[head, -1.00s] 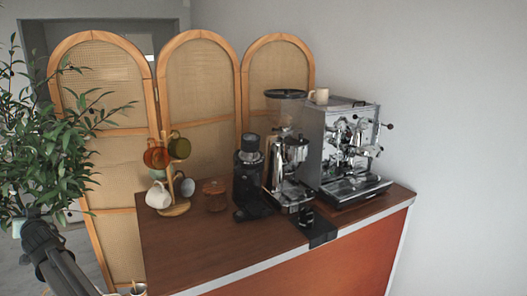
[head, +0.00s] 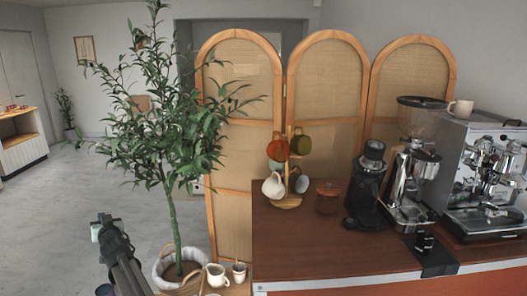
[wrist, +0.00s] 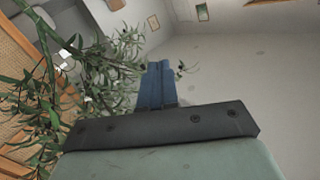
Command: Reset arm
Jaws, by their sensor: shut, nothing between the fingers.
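My gripper shows in the wrist view (wrist: 158,66), with its blue fingers together and nothing between them. It points into open room, with the plant's leaves to the left in that view. In the head view my dark arm rises from the bottom edge at the lower left, left of the potted plant and clear of the counter. The fingertips are too small to make out there.
A leafy plant (head: 170,215) stands in a basket (head: 190,284). White and dark cups (head: 216,275) sit low beside it. The wooden counter (head: 300,242) holds a mug tree (head: 287,202), a grinder (head: 412,180) and an espresso machine (head: 485,180). Open floor (head: 50,220) lies left.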

